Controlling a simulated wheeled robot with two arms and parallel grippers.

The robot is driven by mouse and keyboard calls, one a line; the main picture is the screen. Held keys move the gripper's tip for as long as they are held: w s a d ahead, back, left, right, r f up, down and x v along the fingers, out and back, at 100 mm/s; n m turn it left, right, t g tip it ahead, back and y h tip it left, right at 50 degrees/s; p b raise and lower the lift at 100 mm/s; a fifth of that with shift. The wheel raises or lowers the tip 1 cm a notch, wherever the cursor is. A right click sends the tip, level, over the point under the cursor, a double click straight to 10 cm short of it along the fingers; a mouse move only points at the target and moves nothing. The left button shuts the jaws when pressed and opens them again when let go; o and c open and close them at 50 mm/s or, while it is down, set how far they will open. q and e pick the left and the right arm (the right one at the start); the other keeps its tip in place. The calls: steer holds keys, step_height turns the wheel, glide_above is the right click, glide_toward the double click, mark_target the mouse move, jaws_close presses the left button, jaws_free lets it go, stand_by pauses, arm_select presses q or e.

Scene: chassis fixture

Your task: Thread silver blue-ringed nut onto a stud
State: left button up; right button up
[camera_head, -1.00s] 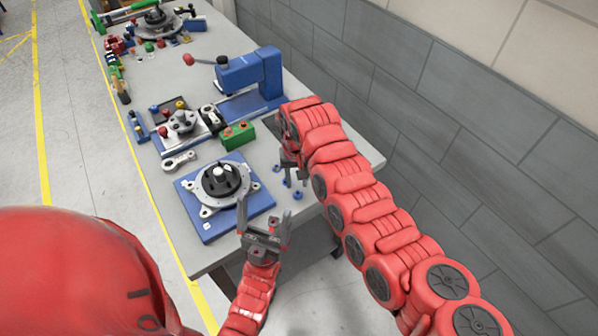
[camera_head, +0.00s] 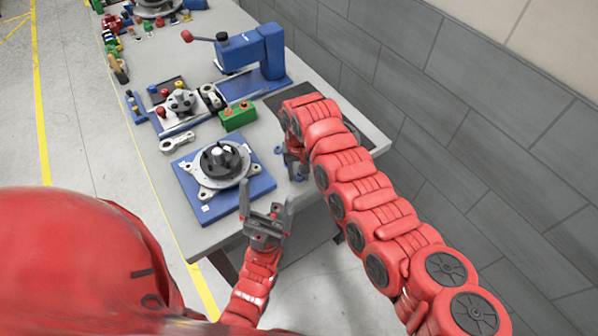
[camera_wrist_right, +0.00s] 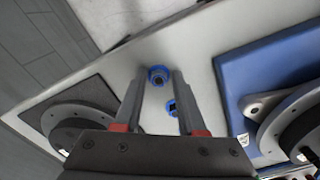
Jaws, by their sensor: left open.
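Two small blue-ringed nuts, one (camera_wrist_right: 158,75) farther and one (camera_wrist_right: 171,106) nearer, lie on the grey table in the right wrist view. Their silver parts are hard to make out. My right gripper (camera_wrist_right: 160,82) is open and empty, its fingers on either side of the nuts, with no visible contact. In the head view my right gripper (camera_head: 294,165) points down beside the blue plate (camera_head: 208,212), partly hidden by its arm. The silver chassis fixture (camera_head: 220,172) with a dark hub and upright studs sits on that plate. My left gripper (camera_head: 266,212) is open and empty at the table's front edge.
A green block (camera_head: 238,117), a silver link (camera_head: 178,142) and a blue press (camera_head: 253,55) stand behind the plate. A dark mat (camera_wrist_right: 85,93) with a round grey part lies on the other side of the nuts. A wall runs along the right.

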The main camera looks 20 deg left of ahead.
steer(key=shift+s+f, duration=0.15)
steer(key=shift+f, duration=0.05)
jaws_close()
steer(key=shift+r+p, duration=0.45)
steer(key=shift+r, duration=0.9)
steer(key=shift+w, duration=0.2)
